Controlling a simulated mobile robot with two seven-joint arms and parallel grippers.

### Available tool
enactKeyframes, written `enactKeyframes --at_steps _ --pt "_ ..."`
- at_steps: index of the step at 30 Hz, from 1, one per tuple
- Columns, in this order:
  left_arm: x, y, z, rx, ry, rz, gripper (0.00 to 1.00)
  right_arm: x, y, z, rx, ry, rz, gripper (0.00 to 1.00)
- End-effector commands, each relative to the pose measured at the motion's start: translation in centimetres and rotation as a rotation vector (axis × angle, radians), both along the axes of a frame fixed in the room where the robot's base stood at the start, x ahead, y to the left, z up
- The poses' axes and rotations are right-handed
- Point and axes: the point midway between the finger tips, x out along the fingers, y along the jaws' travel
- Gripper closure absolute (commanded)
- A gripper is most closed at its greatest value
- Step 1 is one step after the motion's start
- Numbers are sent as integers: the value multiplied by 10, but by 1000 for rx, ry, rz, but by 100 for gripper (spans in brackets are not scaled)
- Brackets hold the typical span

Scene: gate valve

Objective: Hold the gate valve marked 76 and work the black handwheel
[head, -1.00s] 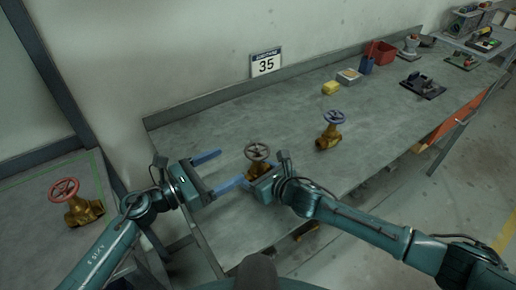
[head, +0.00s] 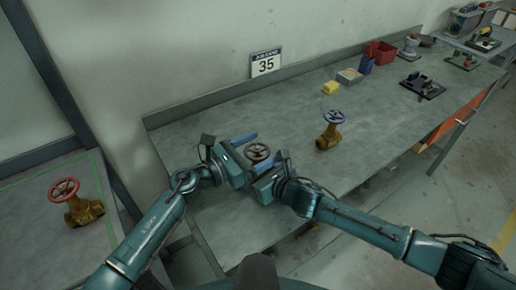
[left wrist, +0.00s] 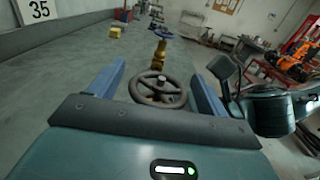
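The dark handwheel (head: 259,152) tops a brass gate valve on the grey bench; grippers hide most of its body. No 76 is readable. My left gripper (head: 268,148) is open, its blue fingers on either side of the handwheel. In the left wrist view the handwheel (left wrist: 158,88) lies between the fingers, with gaps on both sides. My right gripper (head: 264,185) is low beside the valve body, on its near side. Its fingers are mostly hidden, so its grip on the body cannot be told.
A brass valve with a blue handwheel (head: 333,117) stands to the right on the bench. Another with a red handwheel (head: 64,190) stands on the left table. A yellow block (head: 330,88) and a red bin (head: 384,54) are farther back. The bench's middle is clear.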

Motion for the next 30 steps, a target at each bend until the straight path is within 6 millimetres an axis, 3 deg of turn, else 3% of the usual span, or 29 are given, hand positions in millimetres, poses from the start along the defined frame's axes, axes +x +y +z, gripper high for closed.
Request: enactKeyframes --at_steps 15,23,30 --pt "0 0 0 0 0 0 65 0 -1 0 -1 0 -2 67" --pt "0 0 0 4 0 -31 65 1 -1 0 -1 0 -2 67" --pt "1 0 -1 6 2 -158 65 0 -1 0 -2 0 -1 67"
